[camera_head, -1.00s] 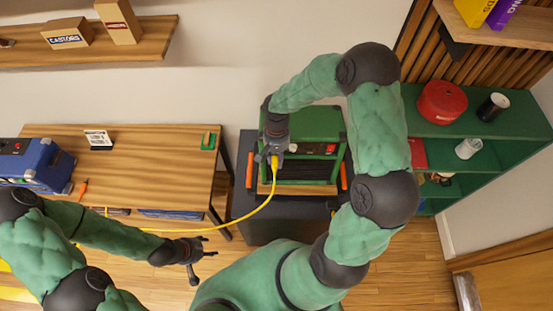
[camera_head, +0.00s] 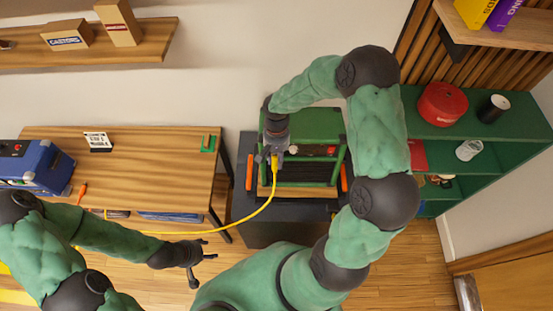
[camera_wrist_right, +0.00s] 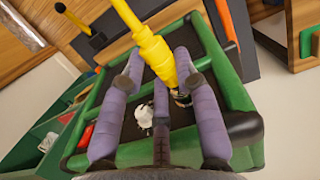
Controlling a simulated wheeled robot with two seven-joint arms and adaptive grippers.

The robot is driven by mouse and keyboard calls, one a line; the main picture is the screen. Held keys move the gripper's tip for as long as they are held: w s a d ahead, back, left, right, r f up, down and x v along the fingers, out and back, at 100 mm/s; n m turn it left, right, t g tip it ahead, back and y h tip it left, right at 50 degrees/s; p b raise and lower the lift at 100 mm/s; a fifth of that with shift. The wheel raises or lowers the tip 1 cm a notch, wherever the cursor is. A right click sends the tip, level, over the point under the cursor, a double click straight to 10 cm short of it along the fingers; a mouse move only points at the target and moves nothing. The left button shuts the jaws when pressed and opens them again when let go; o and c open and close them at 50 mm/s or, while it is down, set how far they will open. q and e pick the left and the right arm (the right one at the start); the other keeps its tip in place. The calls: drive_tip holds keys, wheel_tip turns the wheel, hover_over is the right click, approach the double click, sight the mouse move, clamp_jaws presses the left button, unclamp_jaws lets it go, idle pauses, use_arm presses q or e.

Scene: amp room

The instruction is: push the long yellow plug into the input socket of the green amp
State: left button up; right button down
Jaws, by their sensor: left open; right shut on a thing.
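The green amp (camera_head: 318,120) stands on a dark stand in the head view, its front panel with knobs facing me. The long yellow plug (camera_wrist_right: 155,52) is held between the purple fingers of my right gripper (camera_wrist_right: 160,72). In the head view, the right gripper (camera_head: 274,154) is at the left part of the amp's front. In the right wrist view, a dark round fitting with a metallic glint shows by the plug's far end. I cannot tell whether the plug is in it. My left gripper (camera_head: 204,250) is open and empty, low in front of the wooden table.
A yellow cable (camera_head: 245,218) runs from the plug down and left past my left arm. A wooden table (camera_head: 150,165) at left bears a blue amp (camera_head: 42,168) and a small sign (camera_head: 98,141). Green shelves (camera_head: 465,115) stand at right.

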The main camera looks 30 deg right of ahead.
drive_tip(key=shift+w+d, duration=0.1)
drive_tip(key=shift+w, duration=0.1)
idle(0.6)
drive_tip(key=c, duration=0.8)
unclamp_jaws()
drive_tip(key=shift+c, duration=0.2)
wheel_tip(320, 180, up, 12)
drive_tip(key=w+d, duration=0.1)
drive_tip(key=shift+w, duration=0.4)
drive_tip(key=shift+f, duration=0.2)
